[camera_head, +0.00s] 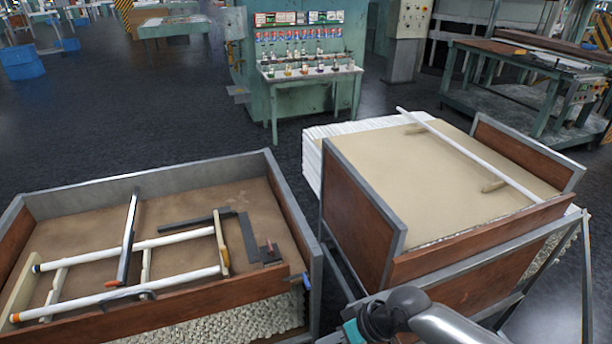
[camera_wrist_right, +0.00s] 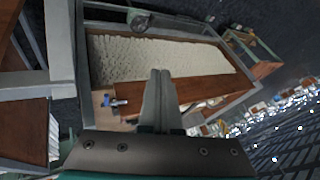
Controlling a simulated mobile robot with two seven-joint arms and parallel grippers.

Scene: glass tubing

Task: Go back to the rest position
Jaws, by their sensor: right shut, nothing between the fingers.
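My right arm (camera_head: 400,312) comes in at the bottom of the head view, in front of the gap between two wood-and-metal crates. The fingers of my right gripper (camera_wrist_right: 160,74) show in the right wrist view, pressed together and empty. Behind them is a crate side with a packed bed of white tube ends (camera_wrist_right: 165,60). My left gripper is not in view. One long white tube (camera_head: 470,155) lies across the right crate's beige top on two small wooden rests. Two white tubes (camera_head: 165,240) lie across wooden supports in the left crate.
The left crate's metal rim (camera_head: 150,178) and the right crate's wooden side panel (camera_head: 362,210) stand near my arm. The left crate also holds dark angled bars (camera_head: 248,240). A green bench (camera_head: 310,77) with small bottles stands behind. Dark floor (camera_head: 110,120) is clear at back left.

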